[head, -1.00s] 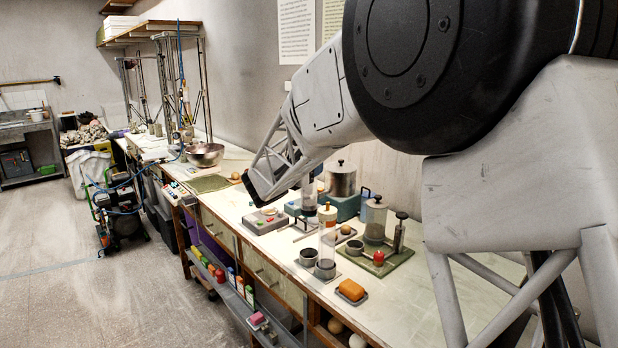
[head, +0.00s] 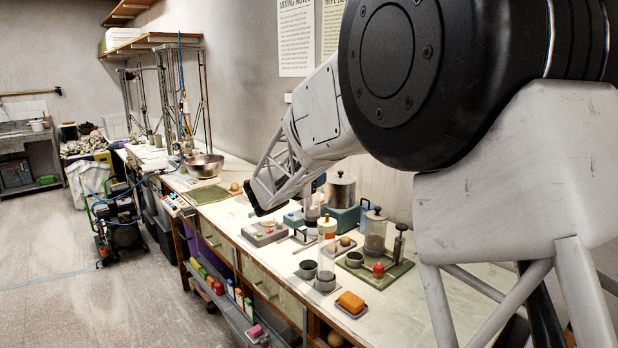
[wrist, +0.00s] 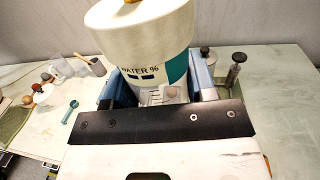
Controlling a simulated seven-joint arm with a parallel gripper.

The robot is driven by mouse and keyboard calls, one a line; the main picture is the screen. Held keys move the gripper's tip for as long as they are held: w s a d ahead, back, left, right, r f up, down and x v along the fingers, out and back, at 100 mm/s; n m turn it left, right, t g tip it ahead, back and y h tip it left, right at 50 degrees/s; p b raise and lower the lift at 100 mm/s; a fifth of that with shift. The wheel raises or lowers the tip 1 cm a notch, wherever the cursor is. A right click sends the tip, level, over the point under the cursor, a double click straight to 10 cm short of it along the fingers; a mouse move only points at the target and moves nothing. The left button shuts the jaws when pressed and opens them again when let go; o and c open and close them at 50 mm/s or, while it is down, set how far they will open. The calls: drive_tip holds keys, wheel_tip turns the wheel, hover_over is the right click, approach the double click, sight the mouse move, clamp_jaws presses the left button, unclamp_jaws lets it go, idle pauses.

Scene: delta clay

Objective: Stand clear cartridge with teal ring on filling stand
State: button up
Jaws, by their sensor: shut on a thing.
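In the wrist view, my gripper (wrist: 155,92) has its blue fingers closed on either side of a container with a wide white top, a "WATER %" label and a teal band (wrist: 176,68). Clear graduated material shows low between the fingers; I take this as the cartridge. Its lower end is hidden. In the head view my arm hides most of the gripper. A clear cylinder (head: 311,206) shows just below the forearm; I cannot tell if it is the held one. A clear cylinder with a cream cap (head: 326,257) stands on a small grey base. I cannot tell which piece is the filling stand.
A green tray (head: 393,277) with a lidded clear canister (head: 375,234), a dark cup and a black-knobbed post stands to the right. A grey box with buttons (head: 264,233) is to the left. The right bench is bare.

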drive_tip(key=w+d+f+m+g+h, duration=0.2)
drive_tip(key=d+f+m+g+h, duration=0.1)
drive_tip(key=d+g, duration=0.4)
drive_tip(key=w+d+f+m+g+h, duration=0.2)
drive_tip(key=d+f+m+g+h, duration=0.2)
drive_tip(key=d+m+g, duration=0.3)
drive_tip(key=shift+w+d+f+m+g, duration=0.15)
drive_tip(key=shift+w+f+m+g, duration=0.25)
drive_tip(key=shift+m+g, duration=0.35)
